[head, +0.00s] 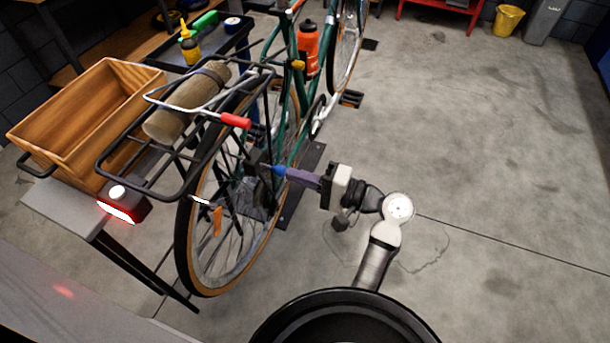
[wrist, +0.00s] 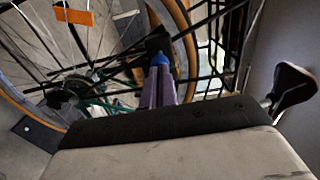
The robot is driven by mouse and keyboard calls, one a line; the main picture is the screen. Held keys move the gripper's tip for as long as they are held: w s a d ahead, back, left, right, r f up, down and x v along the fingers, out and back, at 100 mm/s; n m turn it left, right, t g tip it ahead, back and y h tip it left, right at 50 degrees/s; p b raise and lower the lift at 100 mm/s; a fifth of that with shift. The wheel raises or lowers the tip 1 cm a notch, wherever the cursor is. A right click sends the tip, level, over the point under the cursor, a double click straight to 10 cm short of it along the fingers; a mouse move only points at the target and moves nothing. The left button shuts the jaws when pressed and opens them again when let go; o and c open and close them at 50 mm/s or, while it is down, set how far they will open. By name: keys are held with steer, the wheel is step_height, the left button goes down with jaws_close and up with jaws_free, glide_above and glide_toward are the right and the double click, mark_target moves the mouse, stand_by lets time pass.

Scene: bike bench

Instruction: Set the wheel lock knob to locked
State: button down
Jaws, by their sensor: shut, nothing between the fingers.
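My gripper (head: 281,171) reaches left towards the bike's rear wheel, its purple fingers together and ending in blue at the tips. In the wrist view my gripper (wrist: 159,64) points away from the camera at a dark block beside the wheel. This dark block (head: 253,158), perhaps the wheel lock, is at the tyre's right side below the rack; it also shows in the wrist view (wrist: 157,41). The fingertips are at or very near it; I cannot tell if they touch. No knob shape or lock setting can be made out; the fingertips may hide the knob.
The green bike's rear wheel (head: 187,254) and black rack (head: 107,157) are close to my arm. A rolled bundle (head: 168,122) lies on the rack. A wooden crate (head: 35,133) and a red lamp (head: 122,208) are to the left.

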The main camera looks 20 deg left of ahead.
mark_target(279, 170)
steer(key=shift+a, duration=1.55)
